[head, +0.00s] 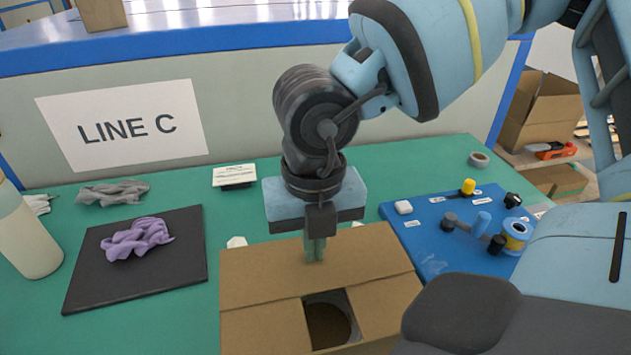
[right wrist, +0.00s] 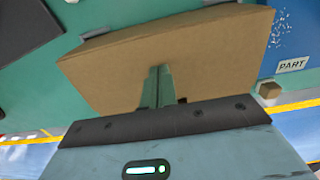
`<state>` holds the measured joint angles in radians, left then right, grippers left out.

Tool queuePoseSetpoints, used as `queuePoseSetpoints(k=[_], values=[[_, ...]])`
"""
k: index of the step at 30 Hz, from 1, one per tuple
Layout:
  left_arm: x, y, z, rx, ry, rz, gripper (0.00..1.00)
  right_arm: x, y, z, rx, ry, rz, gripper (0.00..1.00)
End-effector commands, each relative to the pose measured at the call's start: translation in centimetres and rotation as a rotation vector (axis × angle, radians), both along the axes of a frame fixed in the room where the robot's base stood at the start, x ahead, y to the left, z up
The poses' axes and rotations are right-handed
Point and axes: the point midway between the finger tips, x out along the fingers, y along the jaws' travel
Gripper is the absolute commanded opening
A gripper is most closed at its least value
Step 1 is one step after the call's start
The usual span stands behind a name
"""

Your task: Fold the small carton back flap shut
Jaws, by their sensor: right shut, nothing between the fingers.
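The small carton (head: 262,328) stands on the green table at the front centre of the head view. Its back flap (head: 255,275) reaches forward over the rear of the top. In front of it a dark opening (head: 328,322) shows between brown side panels. My right gripper (head: 315,250) is shut and empty, pointing down at the rear edge of the back flap. Its fingertips overlap the flap in the picture; I cannot tell whether they touch. In the right wrist view the shut fingers (right wrist: 157,88) lie across a brown cardboard panel (right wrist: 210,60). My left gripper is out of view.
Left of the carton lies a black mat (head: 85,280) with a purple cloth (head: 138,238). A pale bottle (head: 27,240) stands at the far left. A blue board (head: 430,235) with knobs and a spool is close to the carton's right. A labelled card (head: 234,175) lies behind.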

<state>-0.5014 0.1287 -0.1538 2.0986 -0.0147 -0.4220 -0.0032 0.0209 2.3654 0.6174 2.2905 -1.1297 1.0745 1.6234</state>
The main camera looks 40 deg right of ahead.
Motion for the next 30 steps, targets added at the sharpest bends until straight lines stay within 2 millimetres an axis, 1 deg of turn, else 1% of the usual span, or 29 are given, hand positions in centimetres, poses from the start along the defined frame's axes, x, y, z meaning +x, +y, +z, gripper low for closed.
queuePoseSetpoints(k=[1,9,18,22,30], values=[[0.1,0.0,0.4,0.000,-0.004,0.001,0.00,-0.4,0.0,0.4,0.001,0.015,0.000,0.00],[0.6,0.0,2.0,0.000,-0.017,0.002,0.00,-0.2,0.0,4.1,0.000,0.005,0.000,0.00],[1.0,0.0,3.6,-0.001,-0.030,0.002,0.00,-0.1,0.0,7.7,-0.001,0.002,0.000,0.00],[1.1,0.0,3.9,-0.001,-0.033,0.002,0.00,-0.2,0.0,8.5,-0.001,0.003,0.000,0.00],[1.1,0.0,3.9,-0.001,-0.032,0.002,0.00,-0.2,0.0,8.5,-0.001,0.004,0.001,0.00]])
